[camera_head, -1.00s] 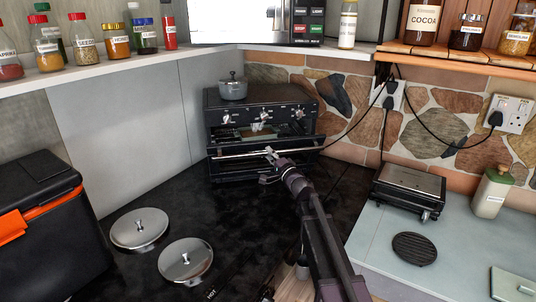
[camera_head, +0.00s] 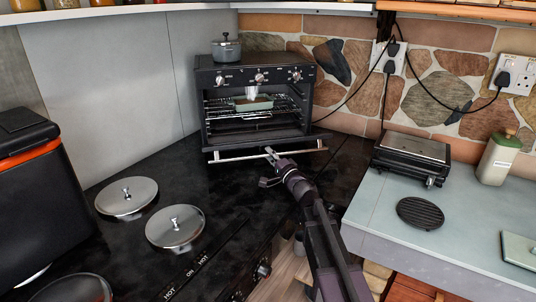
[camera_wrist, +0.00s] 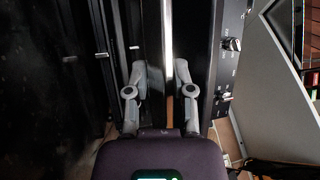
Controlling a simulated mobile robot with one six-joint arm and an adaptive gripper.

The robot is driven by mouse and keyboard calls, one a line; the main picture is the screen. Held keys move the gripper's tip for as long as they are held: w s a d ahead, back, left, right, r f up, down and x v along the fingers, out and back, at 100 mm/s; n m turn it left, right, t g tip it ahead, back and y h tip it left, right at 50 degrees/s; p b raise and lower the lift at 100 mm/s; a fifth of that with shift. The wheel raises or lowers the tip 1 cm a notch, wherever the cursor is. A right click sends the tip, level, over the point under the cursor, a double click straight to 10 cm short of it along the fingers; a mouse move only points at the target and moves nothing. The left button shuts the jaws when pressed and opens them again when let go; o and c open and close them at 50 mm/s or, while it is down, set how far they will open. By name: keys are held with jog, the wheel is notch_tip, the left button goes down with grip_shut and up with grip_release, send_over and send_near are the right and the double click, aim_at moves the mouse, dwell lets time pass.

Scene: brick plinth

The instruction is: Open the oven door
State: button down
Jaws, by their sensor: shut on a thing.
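The black oven (camera_head: 215,120) stands at the back of the dark counter. Its door (camera_head: 300,141) is swung down at the front, close to level, and the cavity is in plain view. A pale green dish (camera_head: 252,104) sits on the wire rack inside. My gripper (camera_head: 270,153) is at the middle of the silver door handle (camera_head: 233,157). In the wrist view, the fingers (camera_wrist: 157,75) stand on either side of the bright handle bar (camera_wrist: 168,35), shut on it. The exact contact is hard to make out there.
A grey pot (camera_head: 227,48) stands on the oven. Two steel lids (camera_head: 127,196) (camera_head: 175,226) lie on the left counter, near a black and orange box (camera_head: 40,205). A black grill appliance (camera_head: 411,155) and a green-capped bottle (camera_head: 497,162) stand on the right counter.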

jog(key=shift+s+d+f+b, duration=0.15)
jog(key=shift+f+b, duration=0.35)
jog(key=shift+f, duration=0.25)
jog(key=shift+c, duration=2.2)
grip_release()
